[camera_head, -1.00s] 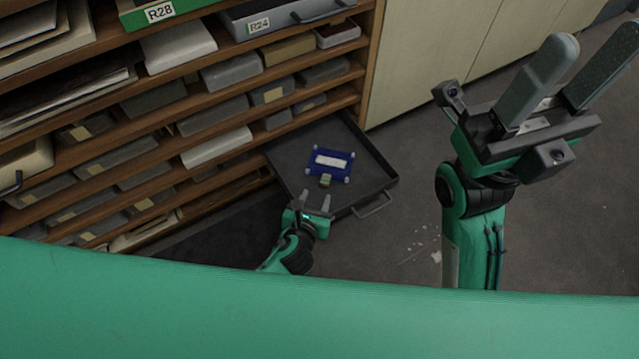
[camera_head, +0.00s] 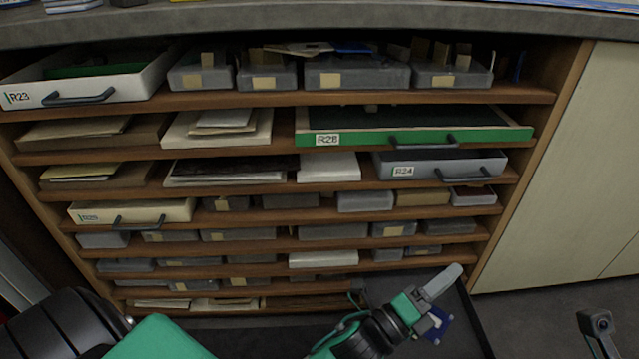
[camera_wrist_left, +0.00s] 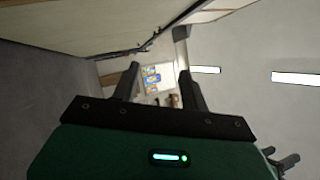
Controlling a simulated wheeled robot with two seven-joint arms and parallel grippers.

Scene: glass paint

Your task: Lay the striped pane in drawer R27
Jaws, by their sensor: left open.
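A blue piece with pale corners (camera_head: 440,316) lies in a dark, pulled-out drawer (camera_head: 474,325) at the bottom right of the rack. It is partly hidden by my left gripper (camera_head: 443,281), and I cannot make out stripes on it. No label shows on this drawer, so I cannot tell whether it is R27. My left gripper is open and empty above the drawer; the left wrist view shows its fingers (camera_wrist_left: 158,72) apart, with only the distant room between them.
Above stand the drawers R23 (camera_head: 75,88), green R28 (camera_head: 415,133), grey R24 (camera_head: 440,165) and cream R25 (camera_head: 130,211). Shelves around them hold grey boxes and papers. A pale cabinet (camera_head: 570,170) closes the right side. Floor is free at the lower right.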

